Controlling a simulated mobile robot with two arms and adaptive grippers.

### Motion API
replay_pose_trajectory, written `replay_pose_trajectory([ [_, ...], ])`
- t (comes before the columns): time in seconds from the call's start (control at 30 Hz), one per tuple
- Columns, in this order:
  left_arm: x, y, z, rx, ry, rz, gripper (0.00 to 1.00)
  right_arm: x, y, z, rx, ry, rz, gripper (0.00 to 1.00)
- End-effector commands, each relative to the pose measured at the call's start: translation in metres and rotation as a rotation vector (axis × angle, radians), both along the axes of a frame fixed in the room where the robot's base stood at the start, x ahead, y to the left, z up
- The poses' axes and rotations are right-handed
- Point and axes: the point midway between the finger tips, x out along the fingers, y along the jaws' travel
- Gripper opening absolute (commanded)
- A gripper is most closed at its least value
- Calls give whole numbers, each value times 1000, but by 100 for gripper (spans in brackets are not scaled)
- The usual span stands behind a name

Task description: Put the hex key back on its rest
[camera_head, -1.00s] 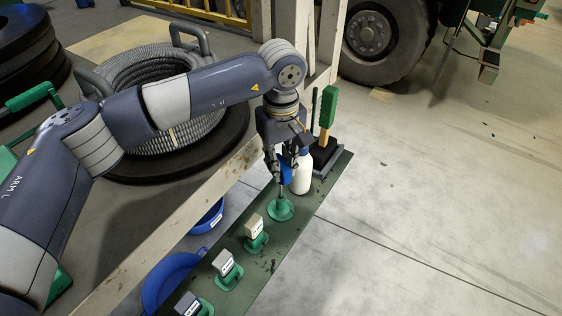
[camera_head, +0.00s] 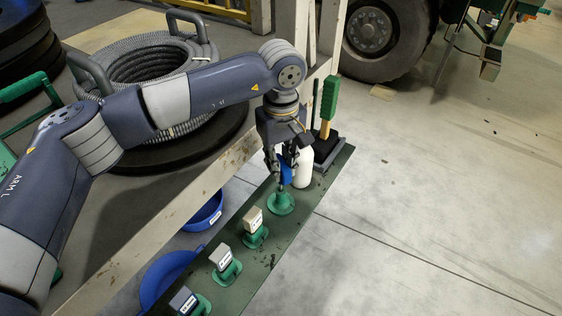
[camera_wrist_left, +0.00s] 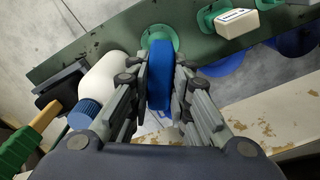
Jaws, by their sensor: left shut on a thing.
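My left gripper (camera_head: 282,168) is shut on the blue-handled hex key (camera_head: 286,172). It holds it upright over a round green rest (camera_head: 281,203) on the dark green shelf. The blue handle (camera_wrist_left: 159,75) also shows between the fingers in the left wrist view, with the green disc of the rest (camera_wrist_left: 160,40) just beyond its end. A thin dark shaft seems to reach down toward the rest. I cannot tell whether it touches or sits in it. My right gripper is not in view.
A white bottle (camera_head: 303,168) stands close beside the gripper, and a green brush (camera_head: 329,100) behind it. Several small blocks on green holders, such as the beige one (camera_head: 252,219), line the shelf (camera_head: 315,193). Blue bowls (camera_head: 204,214) lie to its left.

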Motion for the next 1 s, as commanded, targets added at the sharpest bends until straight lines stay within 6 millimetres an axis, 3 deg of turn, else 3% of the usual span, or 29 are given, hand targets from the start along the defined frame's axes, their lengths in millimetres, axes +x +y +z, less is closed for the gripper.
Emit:
replay_pose_trajectory([
  [0.3, 0, 0, -11, 0, 0, 0, 0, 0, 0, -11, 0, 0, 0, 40],
  [0.33, 0, 0, -9, -1, 0, 0, 23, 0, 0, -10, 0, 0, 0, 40],
  [0.4, 0, 0, -9, -1, 0, 0, 39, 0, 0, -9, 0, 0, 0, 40],
  [0.43, 0, 0, -9, -1, 0, 0, 42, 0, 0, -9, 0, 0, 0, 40],
  [0.77, 0, 0, -8, 0, 0, 0, 42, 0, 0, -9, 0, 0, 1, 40],
  [1.0, 1, 0, 23, -1, -5, 0, 42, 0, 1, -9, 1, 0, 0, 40],
])
